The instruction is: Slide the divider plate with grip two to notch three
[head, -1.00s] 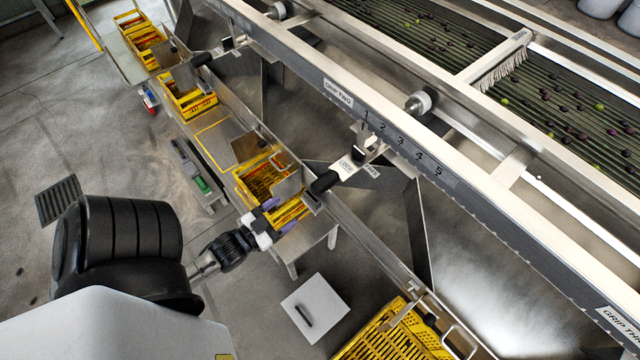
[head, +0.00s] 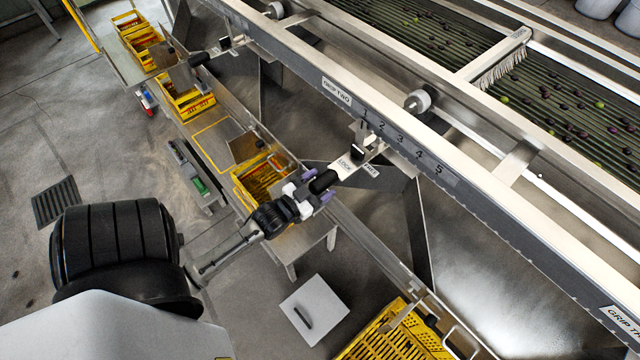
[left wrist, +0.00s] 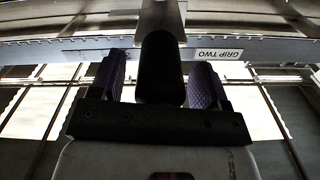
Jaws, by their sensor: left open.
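The black handle of grip two (head: 323,182) sticks out from a metal bracket with a LOCK/FREE label (head: 352,163). The bracket meets the long rail near mark 1 of a scale (head: 400,138) numbered 1 to 5. A GRIP TWO label (head: 337,92) is on the rail. My left gripper (head: 318,186) is open, its purple fingers on either side of the handle. In the left wrist view the handle (left wrist: 160,65) stands between the open fingers (left wrist: 158,82); I cannot tell whether they touch it. The divider plate is largely hidden. My right gripper is not in view.
Yellow crates (head: 190,98) stand along the metal chute below the rail. A white panel with a black handle (head: 314,308) lies low in front. Another yellow crate (head: 390,335) stands at lower right. The roller bed (head: 440,50) with olives lies behind the rail.

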